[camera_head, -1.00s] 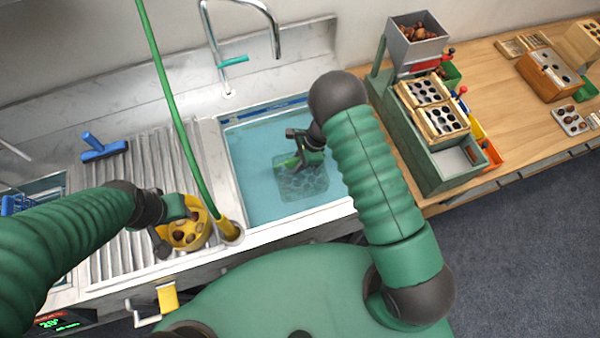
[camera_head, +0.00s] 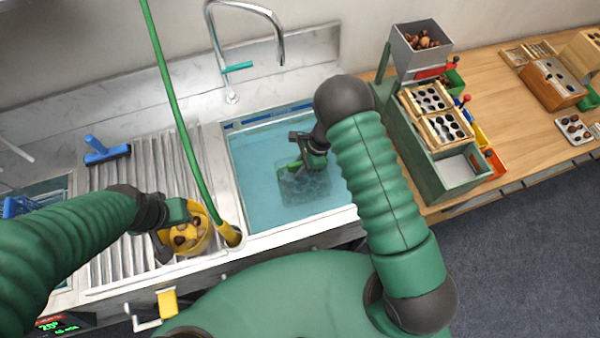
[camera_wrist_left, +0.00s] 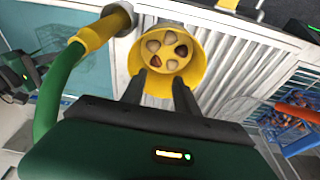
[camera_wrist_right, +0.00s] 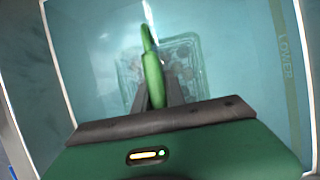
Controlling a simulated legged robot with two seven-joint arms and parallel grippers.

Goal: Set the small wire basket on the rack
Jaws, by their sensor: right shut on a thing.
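The small wire basket (camera_head: 304,188) is in the water of the sink; its mesh is blurred by the water, and I cannot tell its exact depth. My right gripper (camera_head: 308,163) is over it, shut on a green handle (camera_wrist_right: 152,70) that rises at the basket; the basket also shows in the right wrist view (camera_wrist_right: 180,62). The ribbed metal drainboard (camera_head: 135,215), perhaps the rack, lies left of the sink. My left gripper (camera_wrist_left: 160,85) is at a yellow cup (camera_wrist_left: 188,88) holding several chestnuts; its two fingers stand apart at the cup's near side.
The sink rim (camera_head: 290,228) borders the basin. A green hose (camera_head: 172,105) crosses in front of the drainboard. The tap (camera_head: 245,8) arches behind the sink. A blue brush (camera_head: 106,152) lies on the drainboard. A green sorting machine (camera_head: 428,135) stands right of the sink.

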